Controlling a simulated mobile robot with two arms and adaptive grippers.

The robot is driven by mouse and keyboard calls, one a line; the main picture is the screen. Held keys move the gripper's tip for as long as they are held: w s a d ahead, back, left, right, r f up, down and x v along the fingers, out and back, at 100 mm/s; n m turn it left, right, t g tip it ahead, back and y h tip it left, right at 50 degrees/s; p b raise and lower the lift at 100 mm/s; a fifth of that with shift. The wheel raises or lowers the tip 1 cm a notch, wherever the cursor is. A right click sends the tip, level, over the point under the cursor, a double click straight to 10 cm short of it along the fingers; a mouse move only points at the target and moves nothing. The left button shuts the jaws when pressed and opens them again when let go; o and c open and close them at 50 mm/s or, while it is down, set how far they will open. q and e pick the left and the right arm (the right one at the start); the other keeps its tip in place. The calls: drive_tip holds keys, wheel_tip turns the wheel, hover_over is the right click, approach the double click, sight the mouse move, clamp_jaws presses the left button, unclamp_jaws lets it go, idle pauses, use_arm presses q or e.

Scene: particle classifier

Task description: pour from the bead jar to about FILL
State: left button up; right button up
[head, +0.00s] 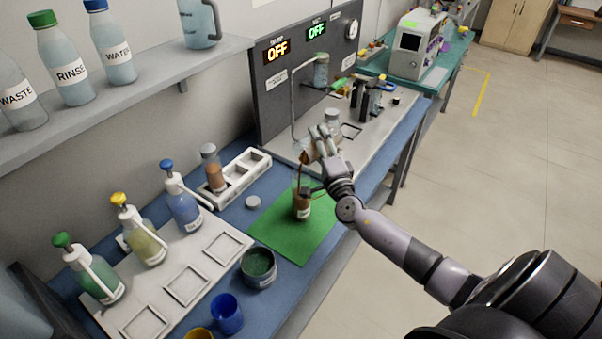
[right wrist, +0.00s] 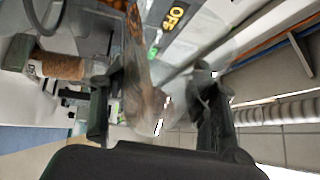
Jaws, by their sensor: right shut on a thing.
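My right gripper (head: 322,152) is shut on a clear jar with orange-brown beads, the bead jar (head: 308,152). It holds the jar tilted above the green mat (head: 270,229). In the right wrist view the clear jar (right wrist: 146,82) lies between my two dark fingers (right wrist: 158,100). A labelled jar (head: 301,204) with brown contents stands upright on the mat, below the held jar. Its fill mark is too small to read, and I cannot tell whether beads are falling. My left gripper is not in view.
A white rack (head: 240,172) holds another brown jar (head: 213,170). A loose lid (head: 253,202), a dark bowl (head: 258,268) and a blue cup (head: 226,313) are close by. Pump bottles (head: 183,207) stand at left. A panel reading OFF (head: 277,50) is behind.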

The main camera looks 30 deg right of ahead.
drive_tip(key=shift+a+r+n, duration=0.15)
drive_tip(key=shift+r+n, duration=0.1)
drive_tip(key=shift+n, duration=0.15)
idle(1.0)
